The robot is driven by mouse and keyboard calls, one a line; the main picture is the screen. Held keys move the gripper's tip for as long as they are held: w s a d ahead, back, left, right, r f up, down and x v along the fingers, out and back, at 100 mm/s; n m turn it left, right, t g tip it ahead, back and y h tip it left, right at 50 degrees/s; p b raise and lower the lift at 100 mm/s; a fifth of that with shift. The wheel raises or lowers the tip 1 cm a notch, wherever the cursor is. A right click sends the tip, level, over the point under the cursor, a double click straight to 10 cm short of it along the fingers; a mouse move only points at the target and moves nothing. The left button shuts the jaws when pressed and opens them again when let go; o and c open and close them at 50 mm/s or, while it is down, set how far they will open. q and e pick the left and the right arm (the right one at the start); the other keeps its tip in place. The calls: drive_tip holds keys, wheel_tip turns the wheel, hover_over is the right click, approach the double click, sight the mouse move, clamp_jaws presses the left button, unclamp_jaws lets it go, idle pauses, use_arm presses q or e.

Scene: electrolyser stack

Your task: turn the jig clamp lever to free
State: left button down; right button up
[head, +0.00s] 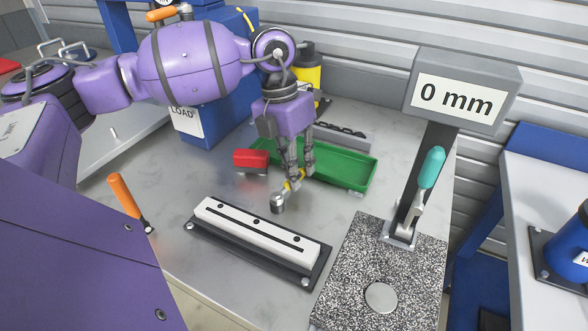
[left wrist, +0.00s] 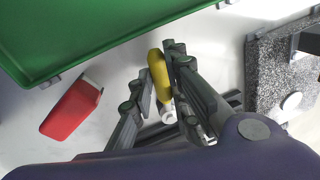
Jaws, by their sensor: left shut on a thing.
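My left gripper (head: 298,182) is low over the table, behind the white jig block. It also shows in the left wrist view (left wrist: 158,100), shut on a yellow handle (left wrist: 157,70). The handle shows in the head view too (head: 292,184), partly hidden by the fingers. A silver round end (head: 277,203) joins it; I cannot tell whether this rests on the table. The jig (head: 250,224) is a long white slotted block on a black base (head: 314,272). Which part is its clamp lever is not labelled. My right gripper is not in view.
A green tray (head: 350,184) and a red block (head: 250,160) lie behind the gripper. An orange handle (head: 124,195) stands at the left edge. The 0 mm gauge stand with a teal lever (head: 431,168) is at right on a speckled plate (head: 345,270).

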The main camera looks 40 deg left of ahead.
use_arm(q)
drive_tip(key=shift+a+n, duration=0.55)
drive_tip(key=shift+n, duration=0.45)
drive_tip(key=c, duration=1.7)
unclamp_jaws()
drive_tip(key=shift+s, duration=0.1)
drive_tip(key=shift+o, duration=0.2)
wheel_tip(320, 180, up, 12)
drive_tip(key=a, duration=0.2)
drive_tip(key=shift+s+a, duration=0.2)
drive_tip(key=shift+f, duration=0.15)
